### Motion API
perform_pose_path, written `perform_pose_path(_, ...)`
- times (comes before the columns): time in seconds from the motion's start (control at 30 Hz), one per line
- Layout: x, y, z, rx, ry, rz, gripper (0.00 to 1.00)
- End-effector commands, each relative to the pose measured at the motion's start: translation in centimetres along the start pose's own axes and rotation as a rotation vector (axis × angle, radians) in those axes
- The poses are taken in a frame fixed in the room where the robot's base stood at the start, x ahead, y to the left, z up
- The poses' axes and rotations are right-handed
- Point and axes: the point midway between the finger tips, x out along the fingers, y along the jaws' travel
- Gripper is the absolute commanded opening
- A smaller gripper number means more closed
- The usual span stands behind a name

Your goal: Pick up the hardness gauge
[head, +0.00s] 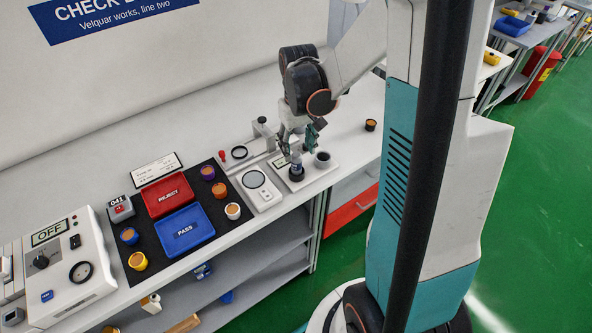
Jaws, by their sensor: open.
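The small upright device with a dark round base and a blue-grey upper part, which looks like the hardness gauge (297,171), stands on a pale plate (313,178) near the front edge of the bench. My gripper (298,146) points down just above it, fingers spread. The fingers are close to the top of the device; I cannot tell whether they reach around it or touch it. Part of its top is hidden by the fingers.
A white scale (259,188) is to the left, with a small stand (263,130) behind. Further left is a black mat (218,225) with a red tray (168,192), a blue tray (186,231) and several cups.

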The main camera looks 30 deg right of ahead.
Motion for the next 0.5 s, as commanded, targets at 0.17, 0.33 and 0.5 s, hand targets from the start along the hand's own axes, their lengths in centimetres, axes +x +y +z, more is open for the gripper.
perform_pose_path(0.17, 0.9, 0.0, -0.1, 0.000, 0.000, 0.000, 0.49)
perform_pose_path(0.33, 2.6, -0.1, -0.3, 0.000, 0.000, 0.000, 0.49)
perform_pose_path(0.5, 5.1, -0.2, -0.5, 0.000, 0.000, 0.000, 0.49)
